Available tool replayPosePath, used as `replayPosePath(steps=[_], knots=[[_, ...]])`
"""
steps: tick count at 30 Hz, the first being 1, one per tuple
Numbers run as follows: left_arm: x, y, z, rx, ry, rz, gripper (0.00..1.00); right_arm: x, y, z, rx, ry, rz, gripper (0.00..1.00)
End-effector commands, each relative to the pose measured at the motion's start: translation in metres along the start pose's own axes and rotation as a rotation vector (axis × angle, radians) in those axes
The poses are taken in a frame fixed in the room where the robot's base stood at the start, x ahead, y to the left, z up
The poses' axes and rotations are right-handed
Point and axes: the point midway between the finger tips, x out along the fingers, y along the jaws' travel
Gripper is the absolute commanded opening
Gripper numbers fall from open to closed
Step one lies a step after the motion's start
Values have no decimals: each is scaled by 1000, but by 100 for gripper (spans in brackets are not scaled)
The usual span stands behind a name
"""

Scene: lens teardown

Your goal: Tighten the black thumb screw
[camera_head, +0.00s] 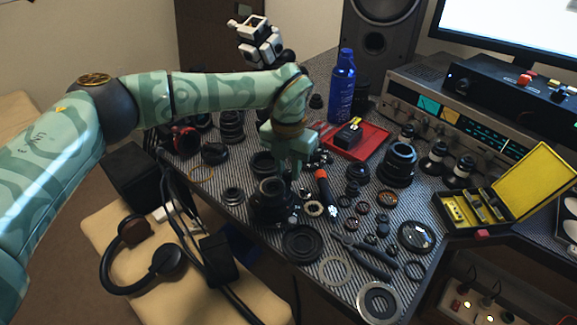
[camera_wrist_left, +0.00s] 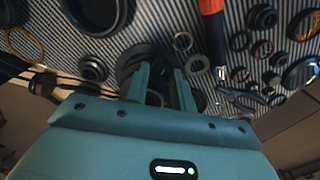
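My left gripper (camera_head: 296,172) points down over the mat, close to a black lens body (camera_head: 271,203) that stands upright on it. In the left wrist view its two teal fingers (camera_wrist_left: 162,80) are apart. The black lens body (camera_wrist_left: 140,62) shows behind and between them. I see no clear grip on anything, and I cannot tell whether the fingers touch the lens. I cannot make out the black thumb screw for certain among the dark parts; the fingers may hide it. My right gripper is not in view.
An orange-handled tool (camera_head: 322,188) lies right of the lens. Loose rings, lens parts and pliers (camera_head: 366,256) crowd the striped mat. A red tray (camera_head: 372,141), a blue bottle (camera_head: 342,85) and a yellow-lined case (camera_head: 535,182) stand farther back and right. Headphones (camera_head: 125,258) lie at lower left.

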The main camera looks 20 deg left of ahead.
Motion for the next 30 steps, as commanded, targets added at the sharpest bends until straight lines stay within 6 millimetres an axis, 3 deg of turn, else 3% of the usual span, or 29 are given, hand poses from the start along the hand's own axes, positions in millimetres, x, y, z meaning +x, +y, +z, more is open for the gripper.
replayPosePath(steps=[1, 2, 3, 14, 30], knots=[[0, 0, 0, 0, 0, 0, 10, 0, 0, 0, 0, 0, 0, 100], [0, 0, 0, 0, 0, 0, 1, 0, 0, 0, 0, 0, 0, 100], [0, 0, 0, 0, 0, 0, 0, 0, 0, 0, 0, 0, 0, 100], [-2, 0, 0, 45, -1, 0, 0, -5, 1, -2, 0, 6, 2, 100], [-4, 0, 0, 467, -2, 2, 0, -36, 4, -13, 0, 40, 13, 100]])
